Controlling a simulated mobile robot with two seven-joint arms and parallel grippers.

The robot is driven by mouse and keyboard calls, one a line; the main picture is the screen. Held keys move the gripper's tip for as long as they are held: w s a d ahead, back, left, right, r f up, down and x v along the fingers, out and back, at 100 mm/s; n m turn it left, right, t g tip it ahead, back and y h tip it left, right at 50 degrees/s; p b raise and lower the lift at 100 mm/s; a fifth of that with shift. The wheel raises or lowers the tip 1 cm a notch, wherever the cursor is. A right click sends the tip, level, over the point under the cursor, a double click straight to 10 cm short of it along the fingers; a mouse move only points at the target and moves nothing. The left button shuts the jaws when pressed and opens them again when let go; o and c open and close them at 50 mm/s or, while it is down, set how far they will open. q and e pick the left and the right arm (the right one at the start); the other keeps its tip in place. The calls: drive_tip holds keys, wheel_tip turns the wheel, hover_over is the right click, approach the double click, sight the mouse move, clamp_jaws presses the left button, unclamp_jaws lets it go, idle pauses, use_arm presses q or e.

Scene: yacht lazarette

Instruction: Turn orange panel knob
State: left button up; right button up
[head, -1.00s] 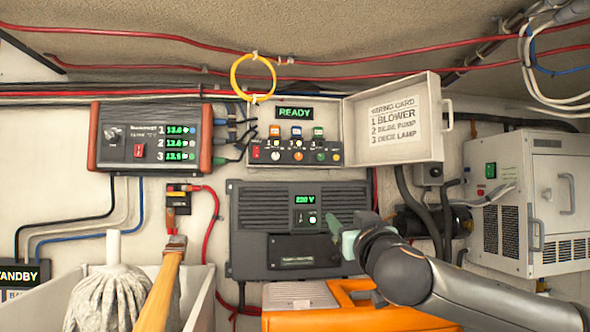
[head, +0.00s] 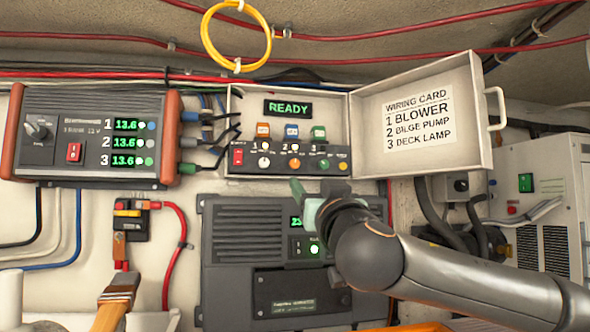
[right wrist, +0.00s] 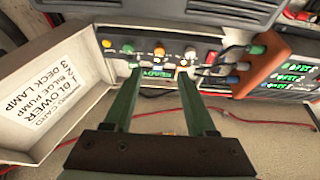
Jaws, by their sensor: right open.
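The orange knob (head: 295,163) is the middle one in a row of small knobs on the dark panel strip of the open box. A white knob (head: 264,162) is left of it and a green knob (head: 325,164) right of it. My right gripper (head: 306,198) is open and empty, just below the row in the head view. In the right wrist view, the picture is upside down; the orange knob (right wrist: 159,50) appears between and beyond the two green fingers (right wrist: 158,71), with no contact visible. My left gripper is not in view.
The box's lid (head: 430,115), with a wiring card, stands open to the right. A READY display (head: 288,108) and labelled tabs sit above the knobs. A dark inverter (head: 240,235) is below; cables hang at left.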

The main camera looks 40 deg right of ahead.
sight(295, 165)
drive_tip(key=p+x, duration=0.4)
drive_tip(key=x, duration=0.6)
drive_tip(key=shift+w+d+r, duration=0.1)
drive_tip(key=shift+w+r, duration=0.1)
drive_tip(key=shift+r, duration=0.1)
drive_tip(key=shift+w+d+r, duration=0.1)
drive_tip(key=shift+w+d, duration=0.15)
drive_tip(key=shift+w, duration=0.2)
drive_tip(key=shift+c, duration=0.4)
clamp_jaws()
